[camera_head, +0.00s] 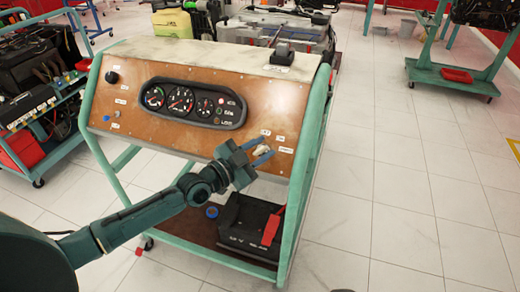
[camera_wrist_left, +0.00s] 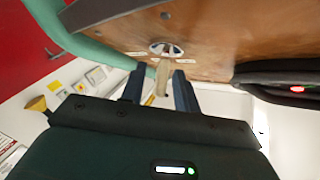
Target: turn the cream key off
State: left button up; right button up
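The cream key (camera_wrist_left: 163,76) sits in a switch with a pale oval plate (camera_wrist_left: 166,49) on the brown panel of the trainer. In the head view the key (camera_head: 262,149) is at the panel's lower right, partly hidden by my fingers. My left gripper (camera_head: 264,150) points at the panel there. In the left wrist view the two blue fingers (camera_wrist_left: 160,88) stand on either side of the key, apart, with a gap on the left; I cannot tell whether the right finger touches it. My right gripper is not in view.
The instrument cluster (camera_head: 195,102) is left of the key on the same panel (camera_head: 140,122). A green frame post (camera_head: 305,150) rises close on the right. A black battery (camera_head: 248,222) with a red part stands on the shelf below. Open tiled floor lies to the right.

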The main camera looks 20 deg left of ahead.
pick_arm(q)
grip_shut()
dwell(0.4)
